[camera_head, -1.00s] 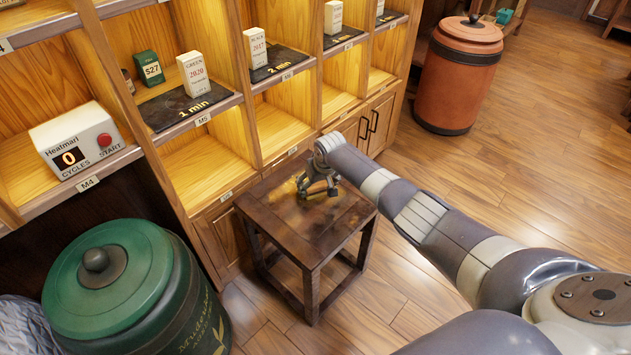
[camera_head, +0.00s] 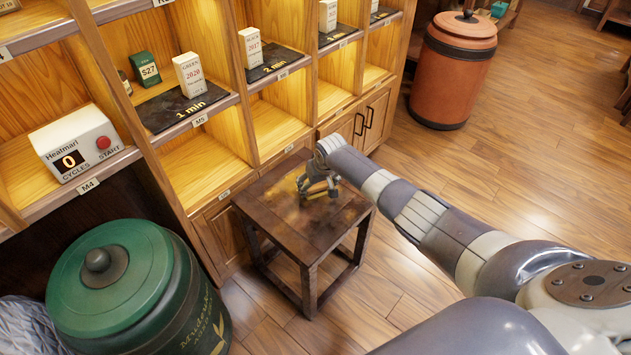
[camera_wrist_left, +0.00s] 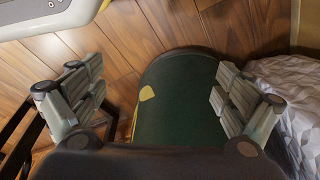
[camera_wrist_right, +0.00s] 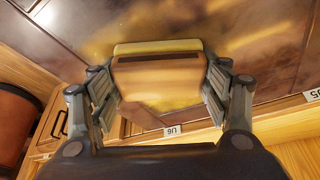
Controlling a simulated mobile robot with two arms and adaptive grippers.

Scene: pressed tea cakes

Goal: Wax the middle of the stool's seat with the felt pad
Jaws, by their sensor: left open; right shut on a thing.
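The dark wooden stool (camera_head: 285,222) stands in front of the shelf cabinet. My right gripper (camera_head: 318,188) points down at the back half of its seat, near the middle. In the right wrist view, this gripper (camera_wrist_right: 160,85) is shut on the felt pad (camera_wrist_right: 158,72), a tan block with a yellowish layer along its far edge. The pad is low over the seat; whether it touches is hard to tell. Golden patches show on the seat around it, wax or reflected light. My left gripper (camera_wrist_left: 157,95) is open and empty, above the green canister.
The green lidded canister (camera_head: 135,285) stands at the front left, beside a grey quilted thing (camera_head: 25,325). The shelves hold boxes and a white Heatmari device (camera_head: 75,142). An orange canister (camera_head: 452,75) stands at the back right. The floor right of the stool is clear.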

